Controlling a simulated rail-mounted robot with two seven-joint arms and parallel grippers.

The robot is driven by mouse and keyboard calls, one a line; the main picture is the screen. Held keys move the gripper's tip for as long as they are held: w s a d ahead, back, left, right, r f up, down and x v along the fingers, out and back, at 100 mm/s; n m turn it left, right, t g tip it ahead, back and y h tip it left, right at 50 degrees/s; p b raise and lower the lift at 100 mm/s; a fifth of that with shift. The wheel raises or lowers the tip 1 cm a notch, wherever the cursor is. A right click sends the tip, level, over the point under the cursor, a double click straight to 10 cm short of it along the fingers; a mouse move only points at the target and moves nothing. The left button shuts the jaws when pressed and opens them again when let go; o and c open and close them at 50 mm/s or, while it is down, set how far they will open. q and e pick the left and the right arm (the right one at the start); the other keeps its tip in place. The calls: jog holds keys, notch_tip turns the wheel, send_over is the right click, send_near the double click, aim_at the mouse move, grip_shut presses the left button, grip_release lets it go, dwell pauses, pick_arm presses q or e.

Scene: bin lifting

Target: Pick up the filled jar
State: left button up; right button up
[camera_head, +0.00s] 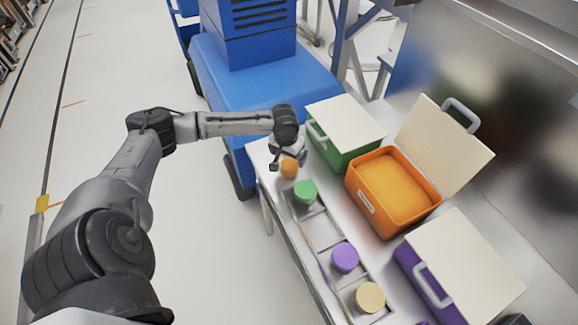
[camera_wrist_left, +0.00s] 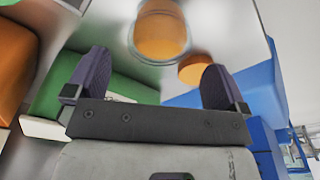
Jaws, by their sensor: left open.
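A jar with an orange top (camera_head: 289,168) stands at the far end of the table, just past the tray. In the left wrist view, a clear-rimmed orange jar (camera_wrist_left: 160,32) shows ahead of the fingers, with a second orange round shape (camera_wrist_left: 195,68) beside it; I cannot tell whether that is a lid. My left gripper (camera_head: 287,156) is right at the orange jar in the head view and partly covers it. In the left wrist view its fingers (camera_wrist_left: 157,82) are spread with nothing between them. The jar's contents are unclear. My right gripper is not in view.
A tray (camera_head: 318,229) holds jars with green (camera_head: 305,191), purple (camera_head: 345,257) and tan (camera_head: 369,297) tops. Behind are a green bin (camera_head: 357,158), an open orange bin (camera_head: 372,212) with its lid up, and a purple bin (camera_head: 421,282). A blue cart (camera_head: 255,85) stands beyond.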

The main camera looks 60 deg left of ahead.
aim_at(289, 159)
pick_arm(q)
jog(key=shift+w+a+f+b, duration=0.15)
jog(key=shift+f+b, duration=0.1)
jog(key=shift+f, duration=1.1)
jog(key=shift+w+d+f+b, duration=0.15)
jog(key=shift+f+b, duration=0.1)
jog(key=shift+f, duration=1.05)
jog(key=shift+a, duration=0.15)
jog(key=shift+r, duration=0.1)
jog(key=c, duration=1.1)
